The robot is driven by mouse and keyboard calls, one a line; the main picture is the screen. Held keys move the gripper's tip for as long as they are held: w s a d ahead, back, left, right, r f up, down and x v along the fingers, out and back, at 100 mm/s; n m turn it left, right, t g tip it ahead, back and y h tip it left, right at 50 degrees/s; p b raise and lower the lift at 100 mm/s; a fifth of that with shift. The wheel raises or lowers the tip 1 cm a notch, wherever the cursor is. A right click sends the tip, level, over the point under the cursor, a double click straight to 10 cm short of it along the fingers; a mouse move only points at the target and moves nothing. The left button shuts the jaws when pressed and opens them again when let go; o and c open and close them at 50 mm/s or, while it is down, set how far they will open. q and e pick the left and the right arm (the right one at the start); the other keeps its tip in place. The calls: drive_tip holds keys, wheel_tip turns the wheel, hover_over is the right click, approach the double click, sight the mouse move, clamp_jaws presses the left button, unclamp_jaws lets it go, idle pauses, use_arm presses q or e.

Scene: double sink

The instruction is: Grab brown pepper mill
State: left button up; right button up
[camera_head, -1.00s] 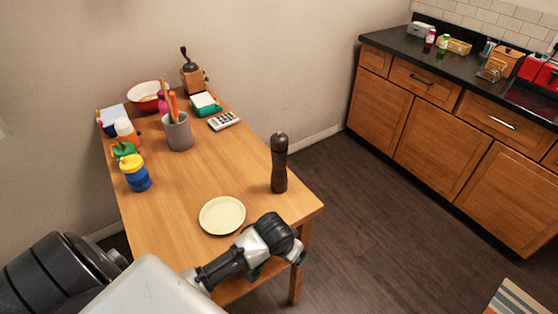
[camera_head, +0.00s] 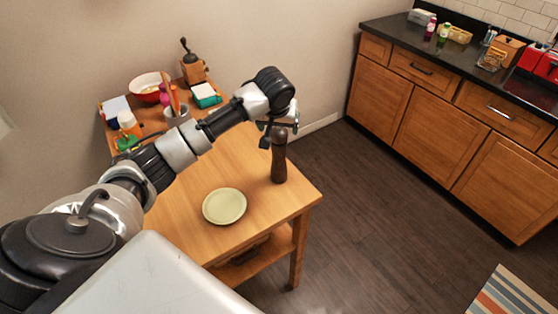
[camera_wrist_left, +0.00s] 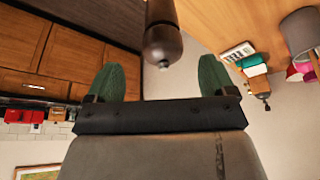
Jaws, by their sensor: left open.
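The dark brown pepper mill (camera_head: 279,160) stands upright near the right edge of the wooden table. My left gripper (camera_head: 278,133) is at the top of the mill in the head view, and it hides part of the mill's top. In the left wrist view the mill (camera_wrist_left: 161,38) reaches in from the top edge, with its rounded end between the two green fingertips of the left gripper (camera_wrist_left: 160,78). The fingers are apart, with a gap on both sides of the mill. My right gripper is not in view.
A pale plate (camera_head: 224,206) lies on the table (camera_head: 185,222) left of the mill. A grey utensil cup (camera_head: 175,115), a red-rimmed bowl (camera_head: 147,88) and a coffee grinder (camera_head: 192,67) stand farther back. The dark counter (camera_head: 460,62) is at the right across open floor.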

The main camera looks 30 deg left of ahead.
sight(278, 131)
use_arm(q)
drive_tip(key=shift+x, duration=0.85)
drive_tip(key=shift+w+a+f+p, duration=0.15)
drive_tip(key=shift+f+p, duration=0.05)
drive_tip(key=shift+p, duration=0.15)
drive_tip(key=p+x, duration=0.1)
drive_tip(key=x, duration=0.2)
drive_tip(key=shift+a+f, duration=0.1)
drive_tip(key=shift+f, duration=0.05)
drive_tip(key=shift+w+a+f+p, duration=0.15)
drive_tip(key=shift+w+f+p, duration=0.15)
drive_tip(key=shift+f, duration=0.35)
drive_tip(key=shift+c, duration=0.4)
drive_tip(key=shift+r, duration=0.1)
drive_tip(key=c, duration=1.3)
drive_tip(key=shift+c, duration=0.2)
